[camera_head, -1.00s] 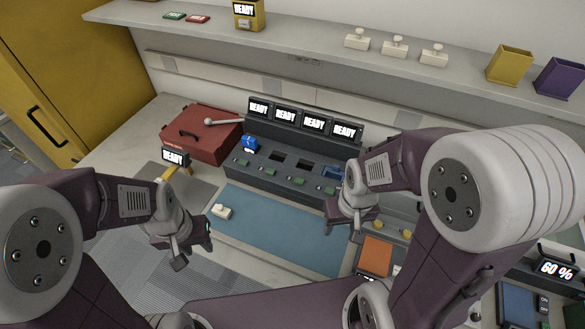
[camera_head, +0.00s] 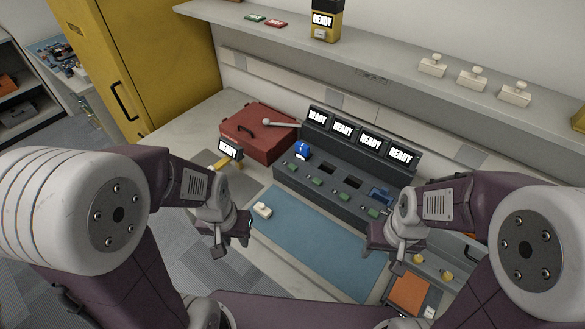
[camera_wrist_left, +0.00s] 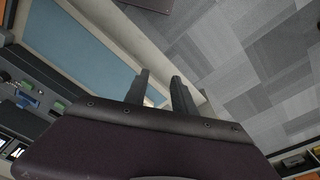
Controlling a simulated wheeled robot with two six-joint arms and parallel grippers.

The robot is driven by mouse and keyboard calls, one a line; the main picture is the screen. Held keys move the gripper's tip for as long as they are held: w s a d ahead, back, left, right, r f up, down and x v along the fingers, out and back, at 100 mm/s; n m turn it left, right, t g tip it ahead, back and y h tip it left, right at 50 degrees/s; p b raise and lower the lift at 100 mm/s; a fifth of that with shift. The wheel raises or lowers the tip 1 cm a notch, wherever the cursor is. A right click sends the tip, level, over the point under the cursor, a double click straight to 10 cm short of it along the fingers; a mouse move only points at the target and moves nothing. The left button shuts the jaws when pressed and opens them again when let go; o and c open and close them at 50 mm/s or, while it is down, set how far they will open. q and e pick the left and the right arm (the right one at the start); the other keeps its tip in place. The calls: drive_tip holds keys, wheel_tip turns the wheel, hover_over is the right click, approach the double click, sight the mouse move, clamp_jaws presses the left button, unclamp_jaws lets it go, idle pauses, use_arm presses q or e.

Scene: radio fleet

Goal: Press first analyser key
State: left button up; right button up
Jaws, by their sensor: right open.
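The dark grey analyser (camera_head: 335,180) stands at the back of the bench, with several READY screens, slots and a row of green keys. The leftmost green key (camera_head: 292,166) sits on its front left, below a blue device (camera_head: 302,150) in the first slot. Another blue piece (camera_head: 380,193) is in the rightmost slot. My left gripper (camera_head: 236,250) is empty and apart from the analyser, near the bench's front edge; its two fingers (camera_wrist_left: 160,90) are spread in the left wrist view. My right gripper (camera_head: 388,255) is open above the blue mat's right end.
A blue mat (camera_head: 310,235) lies before the analyser, with a small white block (camera_head: 262,210) at its left. A red case (camera_head: 255,132) and a small READY display (camera_head: 230,149) stand left. A shelf (camera_head: 400,75) runs above. An orange pad (camera_head: 409,294) lies front right.

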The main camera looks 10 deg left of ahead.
use_arm(q)
clamp_jaws()
idle(1.5)
